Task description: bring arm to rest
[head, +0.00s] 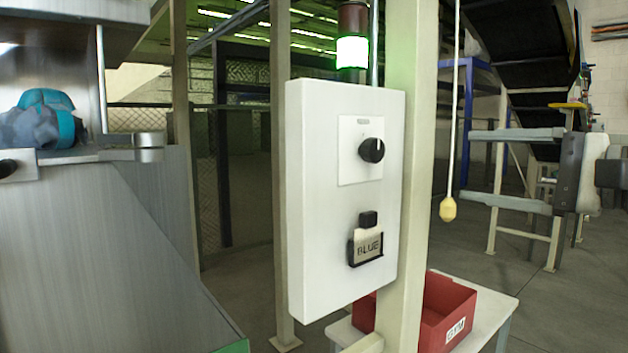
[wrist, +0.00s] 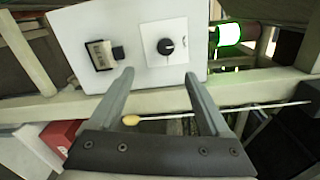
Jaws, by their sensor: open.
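My gripper (head: 467,166) is on the right of the head view, its two grey fingers pointing left and spread apart with nothing between them. In the wrist view my gripper (wrist: 159,73) also shows open, with its fingertips overlapping the lower part of the white control box (wrist: 120,45) in the picture.
A cord with a yellow pull (head: 448,209) hangs by a beige post (head: 405,240), close to the fingertips in the picture. A red bin (head: 440,318) labelled GYM stands on a white table. A green lamp (head: 352,52) glows above the box. Blue bags (head: 45,110) lie at far left.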

